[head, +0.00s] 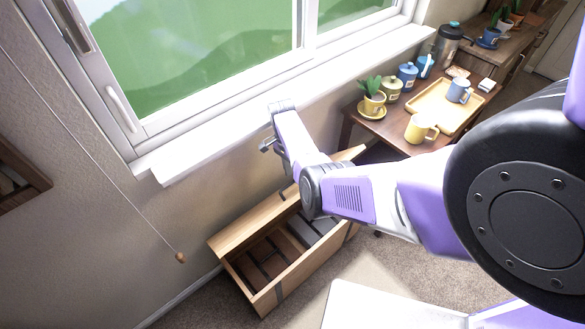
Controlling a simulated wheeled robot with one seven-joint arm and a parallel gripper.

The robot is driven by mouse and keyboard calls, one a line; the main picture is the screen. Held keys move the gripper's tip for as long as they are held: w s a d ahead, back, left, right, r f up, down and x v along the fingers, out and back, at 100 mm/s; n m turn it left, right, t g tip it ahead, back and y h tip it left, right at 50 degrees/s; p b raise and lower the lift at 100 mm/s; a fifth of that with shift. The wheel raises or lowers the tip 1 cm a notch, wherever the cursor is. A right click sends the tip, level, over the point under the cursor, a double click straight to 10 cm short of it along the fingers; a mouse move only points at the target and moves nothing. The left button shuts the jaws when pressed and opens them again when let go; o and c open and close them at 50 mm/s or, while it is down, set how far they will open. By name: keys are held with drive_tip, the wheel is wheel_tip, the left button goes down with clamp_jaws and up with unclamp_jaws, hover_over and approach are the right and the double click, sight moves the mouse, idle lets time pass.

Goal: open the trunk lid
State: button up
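The wooden trunk (264,299) stands on the floor below the window, against the wall. Its lid (250,222) is raised toward the wall, and part of the dark interior shows. My purple and white arm crosses in front of the trunk's right part and hides some of the lid and opening. The end of my arm is above the trunk, near the window sill. A small grey part of my gripper (266,146) shows at its left side. Its fingers are too small and turned away to read. I see no contact between it and the lid.
The window sill (200,157) juts out above. A blind cord (120,190) hangs at left. Carpet lies in front.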

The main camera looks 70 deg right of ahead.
wheel_tip(320, 180, up, 20)
drive_tip(key=p, duration=0.6)
drive_tip(key=shift+f, duration=0.15)
idle(0.4)
